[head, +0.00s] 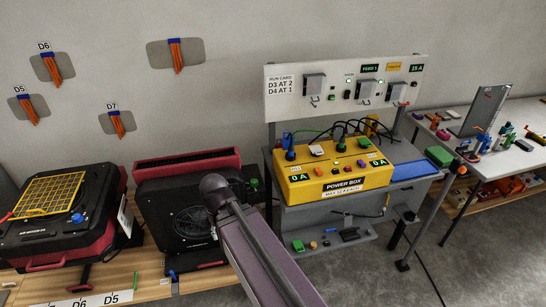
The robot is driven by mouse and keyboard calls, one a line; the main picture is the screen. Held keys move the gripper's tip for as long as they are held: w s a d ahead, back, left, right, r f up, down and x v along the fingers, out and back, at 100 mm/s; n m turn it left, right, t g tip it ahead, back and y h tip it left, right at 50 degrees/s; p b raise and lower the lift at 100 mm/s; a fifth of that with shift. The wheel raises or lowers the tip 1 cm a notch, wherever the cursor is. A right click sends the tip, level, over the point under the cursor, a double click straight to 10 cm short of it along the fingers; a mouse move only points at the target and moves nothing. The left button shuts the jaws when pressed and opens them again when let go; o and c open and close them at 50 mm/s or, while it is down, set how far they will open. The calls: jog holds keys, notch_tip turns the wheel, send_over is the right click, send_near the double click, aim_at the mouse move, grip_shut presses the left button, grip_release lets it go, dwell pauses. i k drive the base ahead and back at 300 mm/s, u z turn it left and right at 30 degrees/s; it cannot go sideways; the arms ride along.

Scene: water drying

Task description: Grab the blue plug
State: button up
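Several blue plug-like pieces show in the head view, and I cannot tell which one the task names. A blue plug (290,155) stands upright at the left end of the yellow power box (335,183). Another small blue piece (78,218) is at the front right of the yellow grille on the left machine. My arm rises from the bottom centre to a dark rounded joint in front of the middle machine. My gripper's fingers are not visible.
The red-and-black fan machine (187,215) stands left of the power box on a wooden bench (150,288). A grey lower shelf (330,238) holds small parts. A white table (520,160) with loose items is at right. Black and green cables loop behind the box.

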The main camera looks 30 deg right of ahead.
aim_at(291, 148)
jog(key=u, duration=0.4)
jog(key=k, duration=0.75)
jog(key=z, duration=1.5)
jog(key=i, duration=1)
